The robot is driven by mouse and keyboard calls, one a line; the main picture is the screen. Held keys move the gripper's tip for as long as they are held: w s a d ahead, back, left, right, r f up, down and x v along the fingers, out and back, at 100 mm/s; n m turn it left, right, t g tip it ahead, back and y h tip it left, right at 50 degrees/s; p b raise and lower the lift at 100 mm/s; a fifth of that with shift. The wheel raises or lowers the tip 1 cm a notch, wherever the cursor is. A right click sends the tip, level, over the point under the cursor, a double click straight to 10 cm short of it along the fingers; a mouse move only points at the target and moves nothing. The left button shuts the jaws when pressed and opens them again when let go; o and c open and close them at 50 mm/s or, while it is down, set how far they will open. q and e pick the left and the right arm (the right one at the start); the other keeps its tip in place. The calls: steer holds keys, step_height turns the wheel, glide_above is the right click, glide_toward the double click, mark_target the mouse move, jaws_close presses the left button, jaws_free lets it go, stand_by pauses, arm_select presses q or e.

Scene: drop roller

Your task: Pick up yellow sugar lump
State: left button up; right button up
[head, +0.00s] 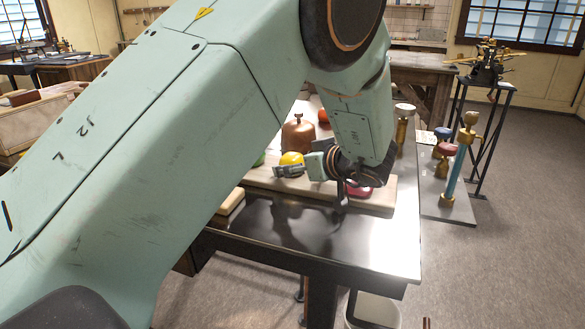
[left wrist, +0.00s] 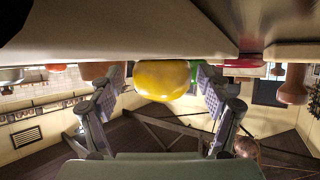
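The yellow sugar lump (head: 291,158) is a smooth, rounded piece at the wooden board on the dark table. My left gripper (head: 296,168) is low beside it, with one grey finger across its near lower side. In the left wrist view, which looks upside down, the yellow lump (left wrist: 162,80) lies between the two spread fingers of the left gripper (left wrist: 160,86). A narrow gap shows on each side of the lump, so the gripper looks open around it. The lump's far side is hidden. My right gripper is in neither view.
A red piece (head: 360,189) lies on the board (head: 378,199) right of the gripper. A copper-brown vessel (head: 298,134) stands close behind the lump, an orange-red one (head: 323,115) farther back. A green piece (head: 260,159) is partly hidden by my arm. The table's front right (head: 375,240) is clear.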

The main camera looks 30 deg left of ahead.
arm_select(q)
steer(key=shift+s+a+r, duration=0.1)
steer(key=shift+s+a, duration=0.1)
steer(key=shift+s, duration=0.05)
steer(key=shift+c, duration=1.3)
steer(key=shift+w+d, duration=0.2)
steer(key=shift+w, duration=0.05)
steer(key=c, duration=0.5)
steer(key=shift+s+a, duration=0.1)
steer(key=shift+s, duration=0.05)
steer(key=shift+c, duration=1.3)
